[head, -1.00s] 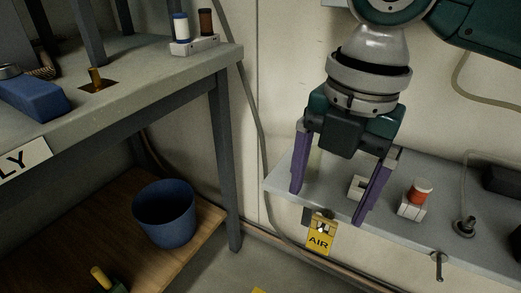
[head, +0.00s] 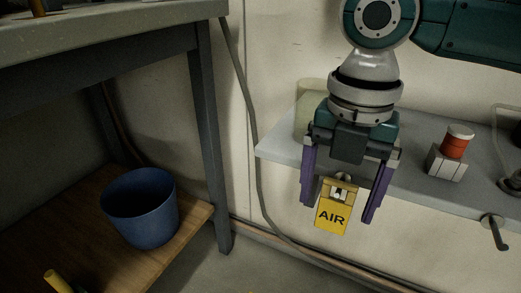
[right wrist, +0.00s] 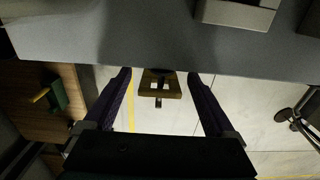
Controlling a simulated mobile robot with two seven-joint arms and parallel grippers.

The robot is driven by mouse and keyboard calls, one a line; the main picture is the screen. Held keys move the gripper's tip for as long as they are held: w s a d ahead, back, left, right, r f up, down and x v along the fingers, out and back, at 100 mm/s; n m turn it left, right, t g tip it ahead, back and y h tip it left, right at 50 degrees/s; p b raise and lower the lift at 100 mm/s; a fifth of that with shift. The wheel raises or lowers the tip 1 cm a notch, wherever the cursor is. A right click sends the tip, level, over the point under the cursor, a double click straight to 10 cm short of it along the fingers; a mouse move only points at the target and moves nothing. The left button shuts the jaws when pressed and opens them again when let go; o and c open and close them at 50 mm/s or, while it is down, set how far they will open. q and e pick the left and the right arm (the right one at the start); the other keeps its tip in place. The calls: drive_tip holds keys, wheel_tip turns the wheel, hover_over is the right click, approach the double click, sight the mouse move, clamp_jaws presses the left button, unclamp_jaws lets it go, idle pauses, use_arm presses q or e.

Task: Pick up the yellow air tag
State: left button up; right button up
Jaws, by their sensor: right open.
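The yellow air tag (head: 332,215), marked AIR, hangs at the front edge of the grey shelf in the head view. In the right wrist view it shows from above as a small yellow-brown piece (right wrist: 160,88) with a metal fitting. My right gripper (head: 340,212) is open, its purple fingers pointing down on either side of the tag, with a gap on each side. In the right wrist view the fingers (right wrist: 160,76) also stand left and right of the tag. My left gripper is not in view.
The grey shelf (head: 410,190) carries a red-and-white spool in a white block (head: 447,160). A metal hook (head: 495,232) sticks out from its front edge. A blue bucket (head: 140,210) stands on a wooden lower shelf beneath the workbench (head: 110,40) at left.

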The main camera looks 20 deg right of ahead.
sight(333, 215)
wheel_tip(333, 215, down, 3)
drive_tip(key=shift+s+r+b, duration=0.1)
drive_tip(key=shift+r+b, duration=0.1)
drive_tip(key=shift+b, duration=0.15)
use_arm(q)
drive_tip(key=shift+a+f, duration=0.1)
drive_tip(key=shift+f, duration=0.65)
use_arm(e)
drive_tip(key=shift+r, duration=0.1)
